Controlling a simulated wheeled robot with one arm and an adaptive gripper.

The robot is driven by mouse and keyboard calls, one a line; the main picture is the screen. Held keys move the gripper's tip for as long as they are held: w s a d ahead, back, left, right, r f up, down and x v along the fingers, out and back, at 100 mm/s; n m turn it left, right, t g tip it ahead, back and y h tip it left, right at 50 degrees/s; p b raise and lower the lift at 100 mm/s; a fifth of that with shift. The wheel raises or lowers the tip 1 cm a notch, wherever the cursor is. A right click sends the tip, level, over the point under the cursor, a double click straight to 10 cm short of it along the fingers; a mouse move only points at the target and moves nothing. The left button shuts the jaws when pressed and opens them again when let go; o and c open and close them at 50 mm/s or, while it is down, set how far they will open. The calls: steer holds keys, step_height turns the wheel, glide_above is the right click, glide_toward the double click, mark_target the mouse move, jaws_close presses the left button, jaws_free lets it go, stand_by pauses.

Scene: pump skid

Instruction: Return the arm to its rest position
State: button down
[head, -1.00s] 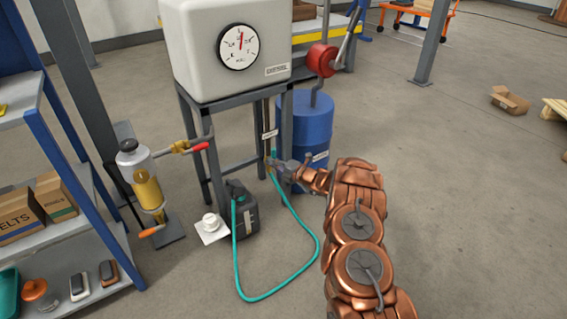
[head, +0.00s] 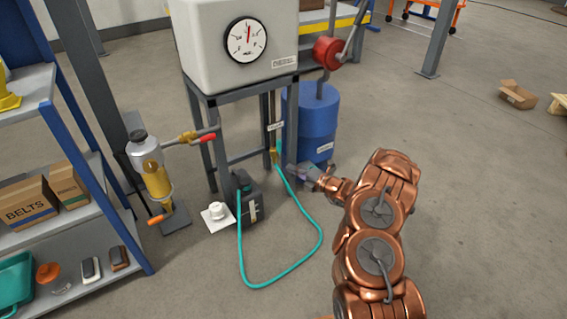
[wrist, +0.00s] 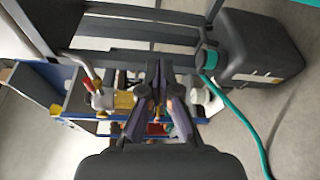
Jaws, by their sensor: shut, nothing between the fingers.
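My copper-coloured arm (head: 378,235) reaches up from the lower right of the head view. My gripper (head: 311,176) is at its far end, in front of the blue drum and beside the right leg of the tank stand. In the wrist view my gripper (wrist: 156,98) points toward the stand and shelf, its fingers close together with nothing held between them. In the head view the fingertips are small and hard to make out.
A diesel tank (head: 240,45) stands on a grey frame. A teal hose (head: 318,238) loops over the floor from a dark canister (head: 250,203). A blue drum (head: 316,125) with a red pump is behind. Shelves (head: 100,225) stand left.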

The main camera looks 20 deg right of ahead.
steer(key=shift+s+d, duration=0.2)
steer(key=shift+s, duration=0.2)
